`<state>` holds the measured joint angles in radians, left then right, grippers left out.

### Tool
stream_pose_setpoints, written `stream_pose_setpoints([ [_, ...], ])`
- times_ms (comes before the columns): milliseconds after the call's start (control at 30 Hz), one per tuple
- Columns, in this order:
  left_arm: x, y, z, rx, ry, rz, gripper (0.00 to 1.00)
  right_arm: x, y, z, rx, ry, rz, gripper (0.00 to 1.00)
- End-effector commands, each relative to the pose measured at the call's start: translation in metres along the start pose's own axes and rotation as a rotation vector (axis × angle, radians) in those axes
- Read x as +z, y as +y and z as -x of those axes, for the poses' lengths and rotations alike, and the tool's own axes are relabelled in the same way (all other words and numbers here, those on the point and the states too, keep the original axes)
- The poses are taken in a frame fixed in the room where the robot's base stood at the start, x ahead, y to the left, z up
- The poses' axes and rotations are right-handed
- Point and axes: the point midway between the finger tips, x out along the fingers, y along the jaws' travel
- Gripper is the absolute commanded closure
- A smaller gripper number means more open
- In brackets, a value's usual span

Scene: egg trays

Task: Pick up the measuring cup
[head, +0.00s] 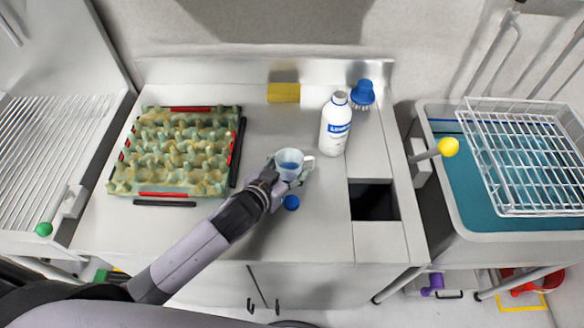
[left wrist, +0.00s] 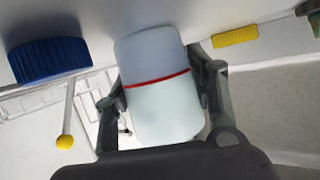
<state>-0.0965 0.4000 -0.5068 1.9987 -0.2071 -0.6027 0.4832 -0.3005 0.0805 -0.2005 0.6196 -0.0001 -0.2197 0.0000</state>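The measuring cup (head: 289,158) is pale, with a handle on its right side and blue showing inside it in the head view. In the left wrist view it is a whitish cylinder (left wrist: 165,108) with a red line around it. My left gripper (head: 286,176) is at the cup, with one finger on each side. In the left wrist view the fingers (left wrist: 160,90) look closed against the cup's sides. I cannot tell whether the cup's base touches the counter. My right gripper is not in view.
A white bottle (head: 335,125), a blue brush (head: 362,95) and a yellow sponge (head: 284,93) stand behind. An egg tray (head: 148,186) is on the left. A dark opening (head: 373,200) lies right.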

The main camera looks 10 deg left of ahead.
Motion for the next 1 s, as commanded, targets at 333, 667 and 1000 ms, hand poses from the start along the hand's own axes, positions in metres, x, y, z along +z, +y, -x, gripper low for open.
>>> stream_pose_setpoints([
  [333, 0.0, 0.0, 0.0, 0.0, 0.0, 0.0, 0.74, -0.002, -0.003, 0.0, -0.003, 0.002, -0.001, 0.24],
  [667, -0.001, 0.0, 0.0, 0.0, 0.001, 0.0, 0.8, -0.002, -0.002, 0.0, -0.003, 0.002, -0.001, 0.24],
  [1000, -0.012, -0.001, 0.004, -0.001, 0.003, -0.001, 0.8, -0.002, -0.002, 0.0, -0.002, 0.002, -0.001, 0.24],
])
